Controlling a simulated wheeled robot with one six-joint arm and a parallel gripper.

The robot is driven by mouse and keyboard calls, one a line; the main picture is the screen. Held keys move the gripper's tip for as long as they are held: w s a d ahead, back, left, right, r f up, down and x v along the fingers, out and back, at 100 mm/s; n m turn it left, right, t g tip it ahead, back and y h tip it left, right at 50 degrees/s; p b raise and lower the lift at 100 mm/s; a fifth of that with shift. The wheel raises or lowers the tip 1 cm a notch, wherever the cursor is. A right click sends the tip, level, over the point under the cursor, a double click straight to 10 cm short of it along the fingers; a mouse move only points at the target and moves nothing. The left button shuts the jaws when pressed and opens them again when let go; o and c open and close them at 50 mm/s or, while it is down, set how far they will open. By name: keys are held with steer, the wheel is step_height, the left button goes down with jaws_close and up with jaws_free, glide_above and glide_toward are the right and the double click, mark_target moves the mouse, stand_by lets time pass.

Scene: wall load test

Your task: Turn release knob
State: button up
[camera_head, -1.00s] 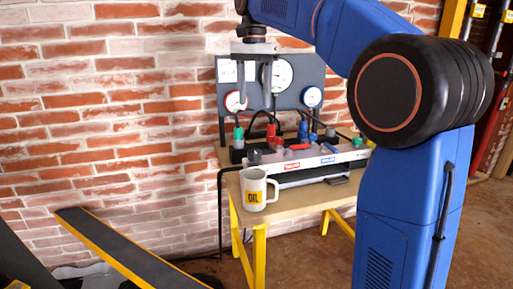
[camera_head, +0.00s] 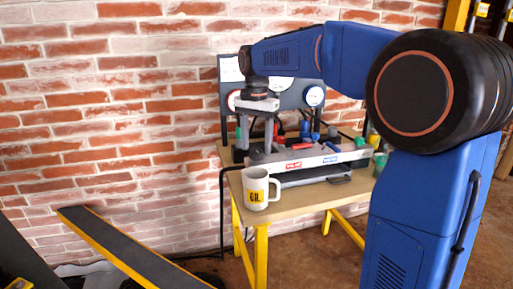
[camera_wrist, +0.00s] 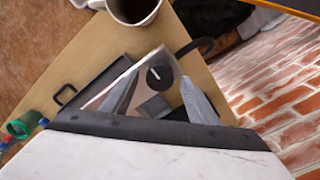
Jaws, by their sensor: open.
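The release knob (camera_wrist: 160,77) is a round black dial with a white line, on the grey top at the end of the test unit (camera_head: 325,163). In the wrist view my gripper (camera_wrist: 160,79) is open, with one finger on each side of the knob in the picture. The knob shows clear of both fingers, and I cannot tell how high the fingertips are above it. In the head view my gripper (camera_head: 257,145) points down over the left end of the unit, and the knob is hard to make out there.
A white OIL mug (camera_head: 255,189) stands on the wooden table (camera_head: 300,198) just in front of the unit. A gauge panel (camera_head: 312,78) and coloured hose fittings (camera_head: 308,131) are behind it. A brick wall (camera_head: 110,120) closes off the back.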

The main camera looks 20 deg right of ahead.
steer(key=shift+f, duration=0.75)
steer(key=shift+c, duration=0.6)
steer(key=c, duration=0.9)
